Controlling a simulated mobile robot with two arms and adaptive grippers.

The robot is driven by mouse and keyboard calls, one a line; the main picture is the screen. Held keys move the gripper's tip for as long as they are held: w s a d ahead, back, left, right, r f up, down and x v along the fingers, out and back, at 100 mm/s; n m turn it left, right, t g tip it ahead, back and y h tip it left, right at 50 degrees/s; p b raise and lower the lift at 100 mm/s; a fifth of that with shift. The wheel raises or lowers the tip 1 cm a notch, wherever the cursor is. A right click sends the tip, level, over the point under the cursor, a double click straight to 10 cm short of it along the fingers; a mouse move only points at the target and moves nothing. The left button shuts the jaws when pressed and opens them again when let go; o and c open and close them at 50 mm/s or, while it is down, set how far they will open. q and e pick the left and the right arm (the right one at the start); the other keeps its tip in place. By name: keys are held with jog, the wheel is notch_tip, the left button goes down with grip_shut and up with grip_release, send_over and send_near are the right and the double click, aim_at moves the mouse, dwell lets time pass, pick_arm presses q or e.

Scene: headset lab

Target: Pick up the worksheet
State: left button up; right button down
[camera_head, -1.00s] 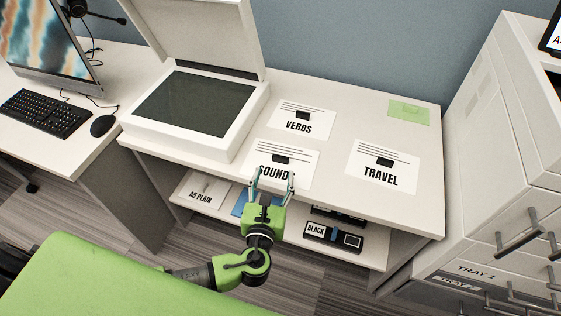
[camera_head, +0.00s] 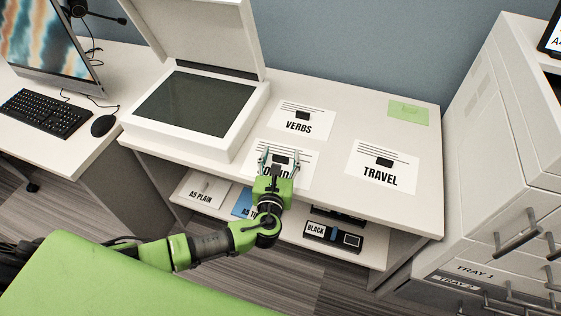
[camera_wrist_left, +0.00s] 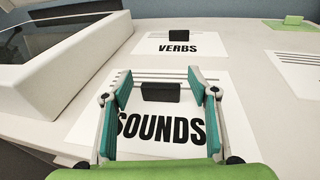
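Three white worksheets lie on the white table, each with a small black block on it. The SOUNDS worksheet (camera_head: 302,158) is in front, VERBS (camera_head: 301,122) is behind it and TRAVEL (camera_head: 381,166) is to its right. My left gripper (camera_head: 280,158) is open over the SOUNDS sheet and covers part of its word. In the left wrist view the fingers (camera_wrist_left: 162,92) stand apart on either side of the black block (camera_wrist_left: 160,91) of the SOUNDS sheet (camera_wrist_left: 147,141), with nothing between them held. My right gripper is not in view.
A scanner with its lid raised (camera_head: 195,104) stands left of the sheets. A green note (camera_head: 408,111) lies at the back right. A lower shelf holds labelled items, one marked BLACK (camera_head: 332,236). A drawer cabinet (camera_head: 510,150) stands at the right.

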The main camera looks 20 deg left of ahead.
aim_at(279, 156)
pick_arm(q)
jog(key=c, duration=1.1)
jog(key=shift+r, duration=0.5)
notch_tip(279, 156, up, 3)
jog(key=shift+a+f+p, duration=0.15)
jog(key=shift+p, duration=0.3)
jog(key=s+a+r, duration=0.9)
jog(key=a, duration=0.1)
jog(key=s+d+r+n+y, duration=0.1)
jog(key=s+d+r, duration=0.2)
jog(key=s+d+r+n+g+y, duration=0.1)
jog(key=s+d+r+y, duration=0.1)
jog(key=s+r, duration=0.1)
jog(key=s+d+r+n+y, duration=0.2)
jog(key=s+d, duration=0.1)
jog(key=s, duration=0.1)
jog(key=shift+d+r+g, duration=0.35)
jog(key=shift+r+g, duration=0.05)
